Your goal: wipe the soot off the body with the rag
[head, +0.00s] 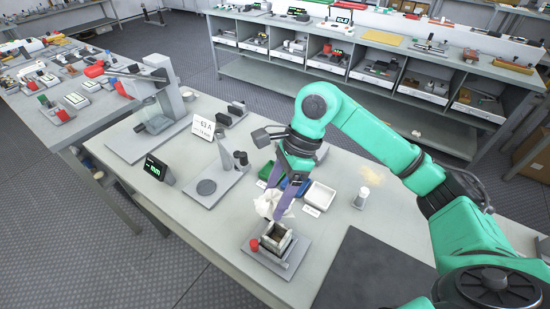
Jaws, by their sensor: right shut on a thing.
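My right gripper (286,203), with purple fingers, points down and is shut on a crumpled white rag (266,204). The rag hangs from the fingertips just above and behind a small square pale body (279,232) with a dark opening on top. In this view the rag's lower edge overlaps the body's back edge; I cannot tell whether they touch. The body sits in a grey metal fixture (290,262) with a red knob (254,244) at its left. Soot on the body is too small to make out clearly. My left gripper is not in view.
Behind the rag stand green, blue and white trays (319,196). A white-capped jar (362,197) is to the right. A small stand (222,180), a "63 A" sign (203,128) and a green-lit display (157,168) are left. A dark mat (372,272) lies at front right.

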